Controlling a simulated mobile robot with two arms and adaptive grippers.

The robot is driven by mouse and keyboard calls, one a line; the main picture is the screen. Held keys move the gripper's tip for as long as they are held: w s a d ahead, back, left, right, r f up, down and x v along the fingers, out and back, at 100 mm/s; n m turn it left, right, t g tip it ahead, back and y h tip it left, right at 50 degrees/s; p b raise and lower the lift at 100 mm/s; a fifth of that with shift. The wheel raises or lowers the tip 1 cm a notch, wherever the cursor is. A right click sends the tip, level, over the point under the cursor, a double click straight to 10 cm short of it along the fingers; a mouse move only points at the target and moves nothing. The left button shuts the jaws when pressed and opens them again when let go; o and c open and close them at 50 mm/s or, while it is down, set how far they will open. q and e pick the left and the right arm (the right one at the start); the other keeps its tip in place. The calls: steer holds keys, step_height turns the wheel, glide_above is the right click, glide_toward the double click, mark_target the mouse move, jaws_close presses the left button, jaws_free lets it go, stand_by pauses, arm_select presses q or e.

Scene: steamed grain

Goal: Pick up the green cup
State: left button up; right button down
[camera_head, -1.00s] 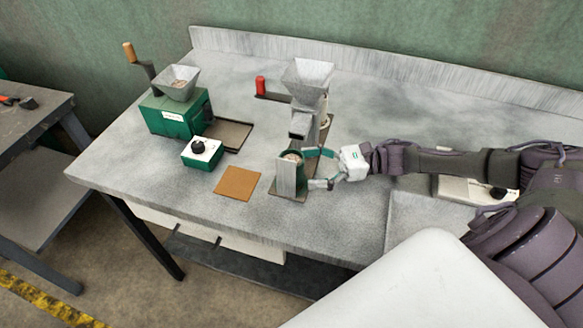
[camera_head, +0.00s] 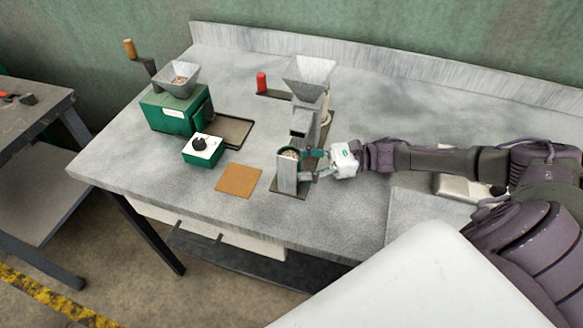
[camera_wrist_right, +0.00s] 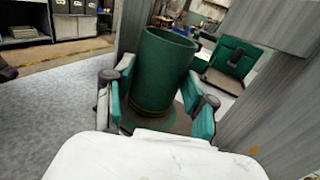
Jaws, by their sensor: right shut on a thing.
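The green cup (camera_wrist_right: 163,70) stands upright between the fingers of my right gripper (camera_wrist_right: 158,106) in the right wrist view. The green pads press on it from both sides, low on its wall. In the head view the cup (camera_head: 289,154) shows only its rim and the grain-coloured contents, because a grey upright plate (camera_head: 287,178) hides its front. My right gripper (camera_head: 309,163) reaches it from the right there, shut on it. The cup stands under the spout of a grey hopper mill (camera_head: 306,95). My left gripper is not in view.
Grey plates stand close to the cup on both sides. A green mill (camera_head: 172,113), a green control box with a black knob (camera_head: 203,151) and a brown mat (camera_head: 239,180) are to the left on the grey table (camera_head: 125,165).

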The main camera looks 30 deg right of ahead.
steer(key=shift+s+r, duration=0.1)
steer(key=shift+s, duration=0.1)
